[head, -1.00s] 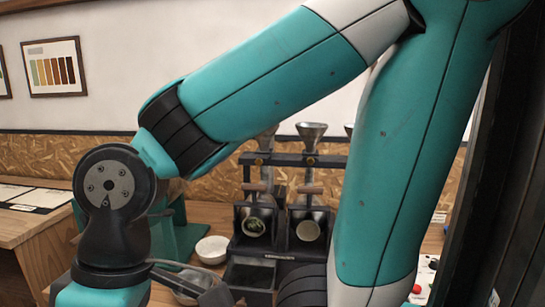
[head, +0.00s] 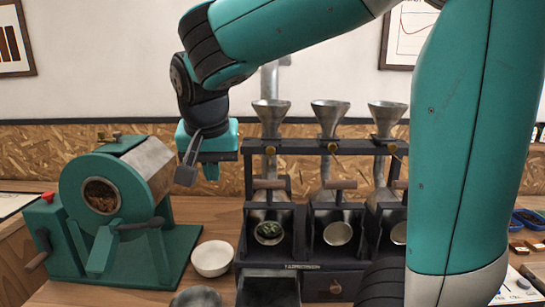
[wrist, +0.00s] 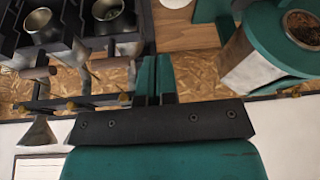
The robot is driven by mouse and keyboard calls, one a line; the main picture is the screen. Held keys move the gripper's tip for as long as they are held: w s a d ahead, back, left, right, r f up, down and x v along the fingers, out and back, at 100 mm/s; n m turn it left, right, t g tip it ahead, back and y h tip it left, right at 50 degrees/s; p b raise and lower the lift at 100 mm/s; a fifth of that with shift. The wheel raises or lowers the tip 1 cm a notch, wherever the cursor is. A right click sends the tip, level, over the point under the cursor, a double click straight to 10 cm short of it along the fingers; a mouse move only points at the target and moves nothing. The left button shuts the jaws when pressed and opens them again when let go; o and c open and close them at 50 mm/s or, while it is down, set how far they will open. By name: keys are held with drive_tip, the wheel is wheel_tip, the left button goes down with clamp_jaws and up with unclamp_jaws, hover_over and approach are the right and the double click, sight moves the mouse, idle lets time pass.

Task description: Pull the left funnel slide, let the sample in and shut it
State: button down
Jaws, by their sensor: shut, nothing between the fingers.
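The left funnel (head: 271,115) is a grey metal cone on top of a dark rack. A small brass knob (head: 269,150) sits right below it on the crossbar. Lower down, a wooden handle (head: 270,184) stands above the left cup (head: 269,233), which holds greenish beans. My gripper (head: 212,171) is raised to the left of the rack, apart from the funnel and knob. In the wrist view its two teal fingers (wrist: 155,80) are together and empty. The inside of the funnel is not visible.
A green roaster (head: 115,205) stands left of the rack. A white bowl (head: 212,258) sits between them. Two more funnels (head: 330,115) are to the right. Below the left cup is an open dark tray (head: 268,273). My arm hides the rack's right end.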

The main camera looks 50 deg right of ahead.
sight(269, 148)
drive_tip(key=w+d+r+m+g+h+b, duration=0.1)
drive_tip(key=d+r+m+h, duration=0.15)
drive_tip(key=d+m, duration=0.5)
drive_tip(key=w+d+r+m+g+h+b, duration=0.1)
drive_tip(key=d+r+m+g+h, duration=0.2)
drive_tip(key=m, duration=0.7)
drive_tip(key=shift+t+y, duration=0.45)
drive_tip(key=shift+t, duration=0.25)
drive_tip(key=x, duration=0.3)
drive_tip(key=b+x, duration=0.1)
drive_tip(key=x, duration=0.5)
drive_tip(key=shift+s+d, duration=0.3)
drive_tip(key=shift+d, duration=0.1)
drive_tip(key=w+d, duration=0.1)
drive_tip(key=w+d+p, duration=0.1)
drive_tip(key=shift+w+d+f, duration=0.15)
drive_tip(key=shift+d+f, duration=0.05)
drive_tip(key=shift+d, duration=0.05)
drive_tip(key=shift+w+d+f, duration=0.1)
drive_tip(key=shift+w+d, duration=0.25)
drive_tip(key=shift+w+d+p, duration=0.45)
drive_tip(key=shift+w+d, duration=0.95)
drive_tip(key=shift+d, duration=0.1)
